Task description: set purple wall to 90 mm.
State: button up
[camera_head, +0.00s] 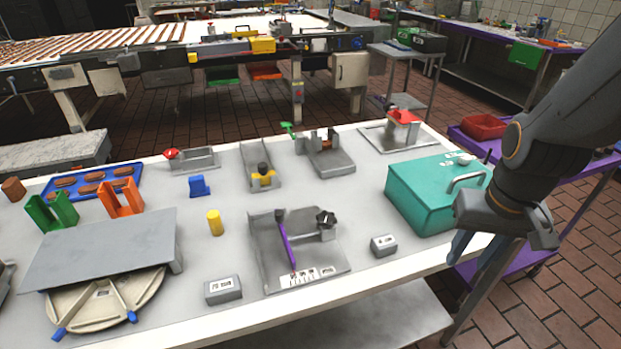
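The purple wall (286,244) is a thin upright strip in a grey metal fixture (262,262) near the front middle of the table. A black knob (326,219) stands on the fixture to the right of the wall. A white scale strip (303,278) with small marks lies at the fixture's front edge, too small to read. A grey block (223,289) with a label, seemingly in mm, lies front left of the fixture. A smaller labelled grey block (383,245) lies to its right. My gripper (474,252) hangs at the table's right edge, away from the fixture. Its opening is unclear.
A teal box (420,197) with a handle stands between the fixture and my arm. A yellow cylinder (215,222) stands left of the fixture. A raised grey plate (100,248) over a round tray is at left. Several small fixtures line the back.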

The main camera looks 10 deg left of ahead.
aim_at(278, 215)
jog(key=u, duration=0.2)
jog(key=k, duration=0.75)
jog(key=u, duration=0.9)
jog(key=i, duration=0.5)
jog(key=z, duration=0.05)
